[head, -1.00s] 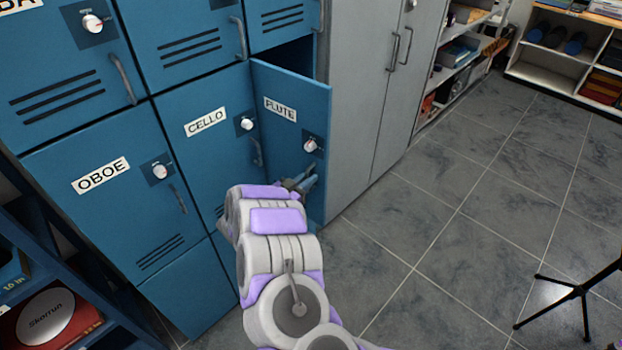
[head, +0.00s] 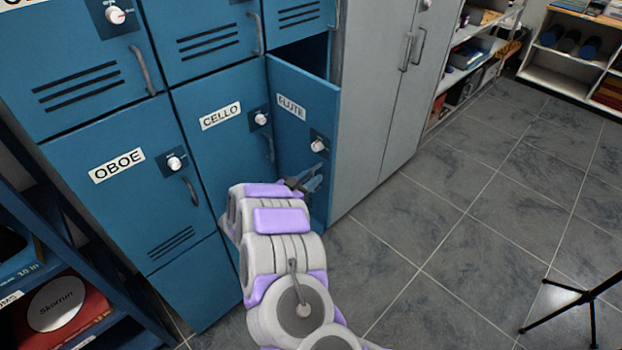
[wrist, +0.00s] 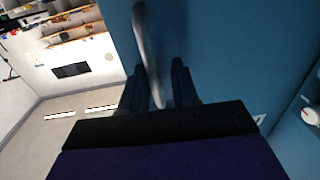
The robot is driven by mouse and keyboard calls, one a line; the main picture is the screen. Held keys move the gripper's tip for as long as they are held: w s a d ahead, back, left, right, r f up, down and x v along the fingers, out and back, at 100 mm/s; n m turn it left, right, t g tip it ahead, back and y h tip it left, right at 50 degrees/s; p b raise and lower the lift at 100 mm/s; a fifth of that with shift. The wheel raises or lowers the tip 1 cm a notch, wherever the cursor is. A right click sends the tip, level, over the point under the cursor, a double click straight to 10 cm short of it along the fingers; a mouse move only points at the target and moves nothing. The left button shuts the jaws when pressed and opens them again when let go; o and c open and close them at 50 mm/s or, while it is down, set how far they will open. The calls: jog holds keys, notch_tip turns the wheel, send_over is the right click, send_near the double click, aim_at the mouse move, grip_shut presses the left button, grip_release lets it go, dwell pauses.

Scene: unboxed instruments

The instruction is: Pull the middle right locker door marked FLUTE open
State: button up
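The blue FLUTE locker door (head: 301,135) stands partly open in the head view, swung out from its frame with a dark gap above it. It carries a white FLUTE label (head: 291,107) and a white knob (head: 318,145). My gripper (head: 308,181) is at the door's lower front. In the wrist view my gripper (wrist: 158,88) has its two dark fingers on either side of the grey bar handle (wrist: 146,40), close around it. The handle is hidden behind my gripper in the head view.
The CELLO door (head: 222,140) and OBOE door (head: 125,190) are shut to the left. A grey cabinet (head: 378,100) stands right of the FLUTE door. The tiled floor (head: 450,220) is clear, with black stand legs (head: 565,305) at lower right.

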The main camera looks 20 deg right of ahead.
jog(key=p+v, duration=0.2)
jog(key=v, duration=1.5)
jog(key=shift+a+f, duration=0.2)
jog(key=shift+a, duration=0.05)
